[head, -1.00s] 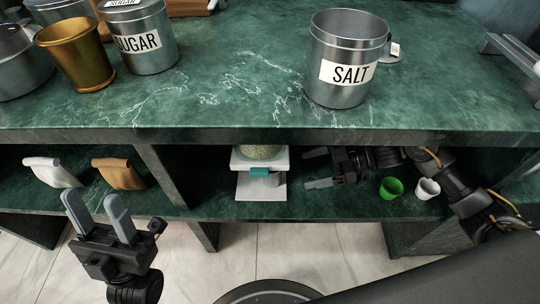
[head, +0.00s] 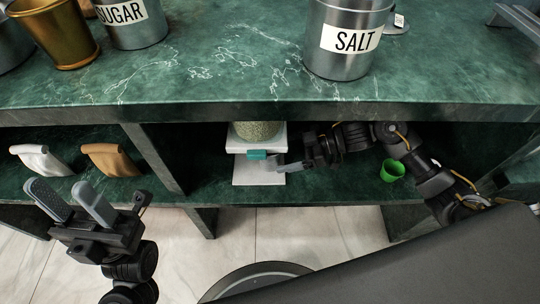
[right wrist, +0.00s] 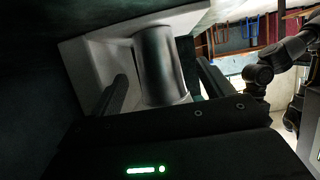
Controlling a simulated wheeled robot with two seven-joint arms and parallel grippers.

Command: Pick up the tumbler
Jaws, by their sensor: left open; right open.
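A grey metallic cylinder (right wrist: 157,65), which looks like the tumbler, stands against a white appliance (right wrist: 88,52) in the right wrist view. The appliance (head: 258,175) also shows on the lower shelf in the head view, where I cannot make out the cylinder. My right gripper (head: 283,164) is open at the appliance's right side. In the wrist view its fingers (right wrist: 165,88) lie either side of the cylinder; whether they touch it I cannot tell. My left gripper (head: 72,196) is open and empty, in front of the shelf at left.
The green counter above the shelf carries a salt can (head: 345,65), a sugar can (head: 130,22) and a gold cup (head: 55,35). A green cup (head: 392,170) is on the shelf near my right arm. A divider (head: 160,160) stands left of the appliance.

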